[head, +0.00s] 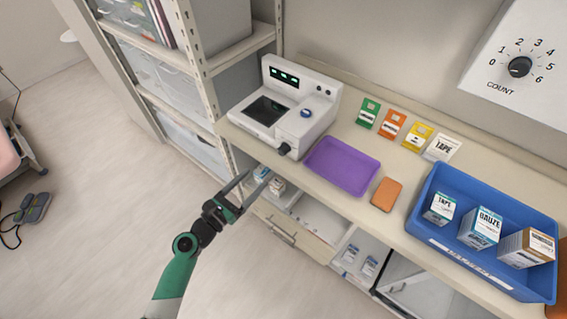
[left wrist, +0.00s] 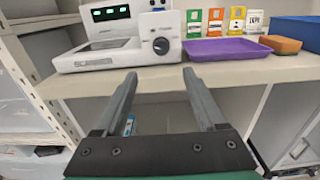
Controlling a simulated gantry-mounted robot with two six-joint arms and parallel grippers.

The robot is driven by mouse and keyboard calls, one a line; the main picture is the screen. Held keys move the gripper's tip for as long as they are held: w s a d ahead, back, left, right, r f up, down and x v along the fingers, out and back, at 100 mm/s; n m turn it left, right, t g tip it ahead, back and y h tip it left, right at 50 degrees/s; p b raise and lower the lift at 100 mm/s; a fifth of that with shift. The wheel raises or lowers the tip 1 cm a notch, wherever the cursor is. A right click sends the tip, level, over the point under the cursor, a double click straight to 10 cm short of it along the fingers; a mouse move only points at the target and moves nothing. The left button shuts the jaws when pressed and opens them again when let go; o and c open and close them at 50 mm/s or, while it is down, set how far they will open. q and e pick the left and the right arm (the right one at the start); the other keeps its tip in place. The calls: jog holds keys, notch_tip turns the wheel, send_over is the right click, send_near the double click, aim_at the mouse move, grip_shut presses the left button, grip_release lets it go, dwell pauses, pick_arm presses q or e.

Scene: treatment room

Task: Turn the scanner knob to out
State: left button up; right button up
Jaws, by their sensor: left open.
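The white scanner (head: 318,88) stands on the counter at the back left, with a lit display and a dark screen panel. Its dark round knob (head: 284,149) is on the front face, low on the right side. In the left wrist view the scanner (left wrist: 85,62) fills the upper left, and the knob (left wrist: 161,46) faces me with a light mark on it. My left gripper (head: 257,179) is open and empty, in front of and below the knob, apart from it. In the left wrist view the fingers (left wrist: 160,74) point up toward the knob. My right gripper is not in view.
A purple tray (head: 343,166) lies right of the scanner, with an orange block (head: 386,194) beyond it. A blue bin (head: 440,239) holds several boxes. A wall dial marked COUNT (head: 520,67) hangs at upper right. The counter edge and lower shelves lie near my gripper.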

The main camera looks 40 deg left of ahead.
aim_at(280, 153)
pick_arm(q)
jog(key=w, duration=0.4)
jog(key=w+b, duration=0.1)
jog(key=w, duration=0.3)
jog(key=w+b, duration=0.1)
jog(key=w, duration=0.3)
jog(key=shift+a+r, duration=0.2)
jog(key=shift+a, duration=0.1)
grip_shut()
